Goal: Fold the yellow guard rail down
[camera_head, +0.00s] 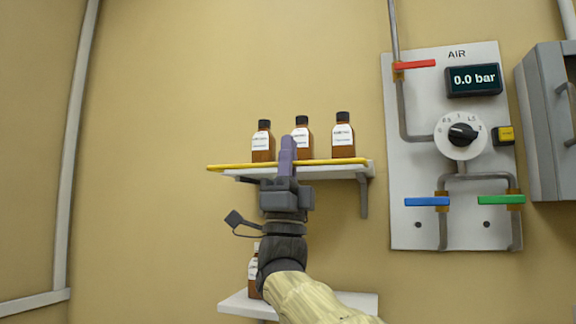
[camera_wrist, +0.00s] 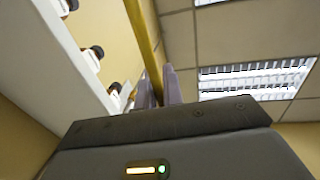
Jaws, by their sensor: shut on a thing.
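The yellow guard rail (camera_head: 228,167) runs along the front edge of the upper white shelf (camera_head: 358,169), at about the level of the shelf top. My gripper (camera_head: 288,150) is at the middle of the rail, in front of the shelf. In the wrist view the rail (camera_wrist: 144,40) passes down between the purple fingers of my gripper (camera_wrist: 158,88), which are shut on it. The exact contact is partly hidden by the fingers. Three brown bottles (camera_head: 343,137) with black caps and white labels stand on the shelf behind the rail.
A lower white shelf (camera_head: 240,303) holds another brown bottle (camera_head: 253,277), partly hidden by my arm. The AIR panel (camera_head: 400,160) with red, blue and green handles is at the right, beside a grey cabinet (camera_head: 545,120). The wall left of the shelves is clear.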

